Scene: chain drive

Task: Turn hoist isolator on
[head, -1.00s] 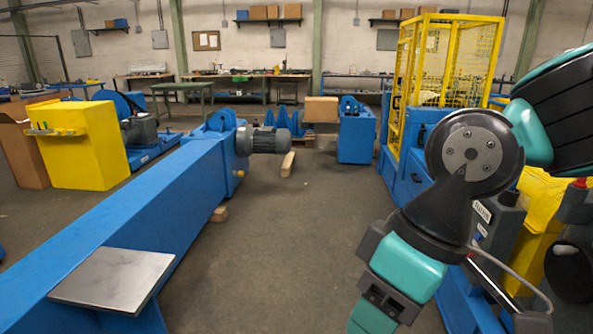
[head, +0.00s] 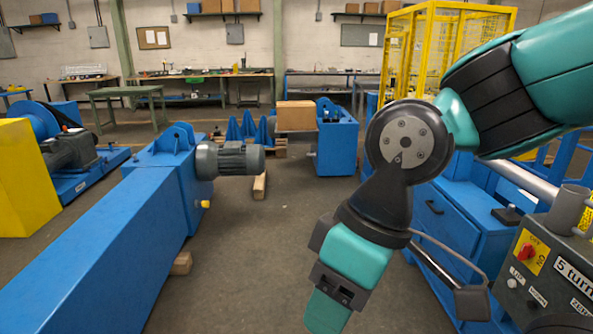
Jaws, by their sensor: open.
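A red rotary knob (head: 527,252) on a yellow plate sits on a grey control box (head: 560,262) at the right edge of the head view. The plate carries OFF and ON lettering. The knob's exact position is too small to tell, and I cannot read a label naming it the hoist isolator. My gripper (head: 328,308) hangs at the lower middle, pointing down, well left of the box and apart from it. It is open by what shows of its teal end, with nothing seen in it; its fingertips are partly hidden.
A blue cabinet (head: 450,215) and yellow cage (head: 425,60) stand behind my arm. A long blue beam with a grey motor (head: 230,160) lies left. The middle floor (head: 270,245) is clear.

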